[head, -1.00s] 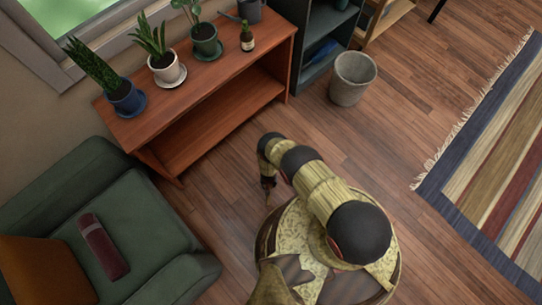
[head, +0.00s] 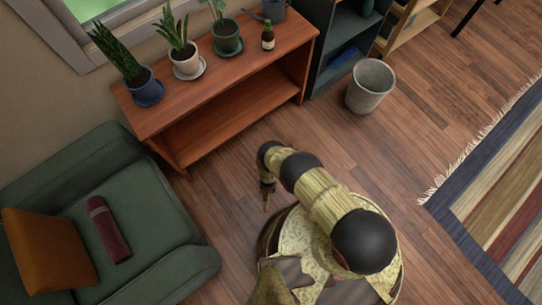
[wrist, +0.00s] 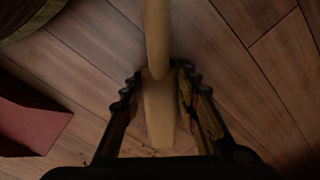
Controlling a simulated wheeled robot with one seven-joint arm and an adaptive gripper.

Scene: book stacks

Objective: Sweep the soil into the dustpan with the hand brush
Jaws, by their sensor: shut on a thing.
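My gripper (wrist: 160,100) is shut on a pale wooden handle (wrist: 156,40), which I take to be the hand brush's; it runs up out of the wrist view. The bristles do not show clearly. In the head view my gripper (head: 267,187) points down above the wood floor, in front of my body. A dark red, flat-sided thing (wrist: 30,118), perhaps the dustpan, lies on the floor at the left of the wrist view, apart from the gripper. It cannot be seen in the head view.
A wooden shelf (head: 225,88) with potted plants and a bottle stands at the back. A green armchair (head: 150,215) is on the left. A grey bin (head: 370,86) stands at upper right. A striped rug (head: 500,185) lies on the right. The floor between is clear.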

